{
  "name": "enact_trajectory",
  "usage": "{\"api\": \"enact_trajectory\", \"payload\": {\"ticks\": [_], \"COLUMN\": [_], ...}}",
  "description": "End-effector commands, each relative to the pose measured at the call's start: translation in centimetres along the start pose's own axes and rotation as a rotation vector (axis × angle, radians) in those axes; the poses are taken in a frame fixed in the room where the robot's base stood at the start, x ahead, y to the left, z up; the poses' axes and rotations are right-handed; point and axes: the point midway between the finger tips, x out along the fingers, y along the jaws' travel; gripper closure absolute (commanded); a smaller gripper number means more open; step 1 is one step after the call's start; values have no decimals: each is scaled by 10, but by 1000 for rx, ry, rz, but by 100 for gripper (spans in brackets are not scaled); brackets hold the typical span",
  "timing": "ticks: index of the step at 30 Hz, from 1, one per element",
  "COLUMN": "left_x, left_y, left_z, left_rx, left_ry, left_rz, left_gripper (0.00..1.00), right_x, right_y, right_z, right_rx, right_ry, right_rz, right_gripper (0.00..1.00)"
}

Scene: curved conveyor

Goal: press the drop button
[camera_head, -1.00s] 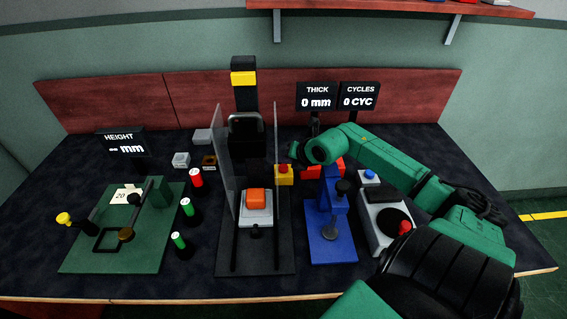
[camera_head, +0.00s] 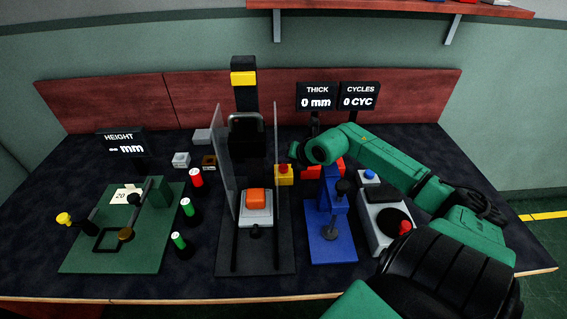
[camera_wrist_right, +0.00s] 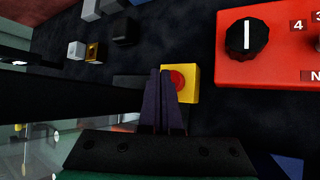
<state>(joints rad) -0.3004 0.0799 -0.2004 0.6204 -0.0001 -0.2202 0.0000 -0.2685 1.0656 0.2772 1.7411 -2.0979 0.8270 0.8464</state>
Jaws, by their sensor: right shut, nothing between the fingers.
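The drop button appears to be the red round button on a small yellow box (camera_head: 284,176), right of the guarded drop rig (camera_head: 255,262). It also shows in the right wrist view as a yellow box with a red button (camera_wrist_right: 192,82). My right gripper (camera_wrist_right: 161,72) is shut and empty; its dark fingers overlap the left part of the button in that view. Whether they touch it I cannot tell. In the head view the right gripper (camera_head: 293,151) is small and dark, just behind and above the yellow box. My left gripper is not in view.
A clear guard panel (camera_head: 276,140) stands just left of the button. A red box with a black knob (camera_wrist_right: 270,45) lies to its right in the wrist view. A blue stand (camera_head: 331,240) and a grey unit (camera_head: 374,218) sit under my right arm.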

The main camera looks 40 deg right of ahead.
Motion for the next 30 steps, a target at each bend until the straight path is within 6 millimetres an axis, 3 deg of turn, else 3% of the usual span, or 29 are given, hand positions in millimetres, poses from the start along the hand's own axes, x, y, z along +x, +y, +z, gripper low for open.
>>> {"api": "enact_trajectory", "payload": {"ticks": [30], "left_x": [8], "left_y": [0], "left_z": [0], "left_rx": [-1], "left_ry": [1], "left_rz": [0], "left_gripper": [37], "right_x": [9], "right_y": [-6], "right_z": [-6], "right_rx": [0], "right_ry": [0], "right_rz": [0], "right_gripper": [100]}}
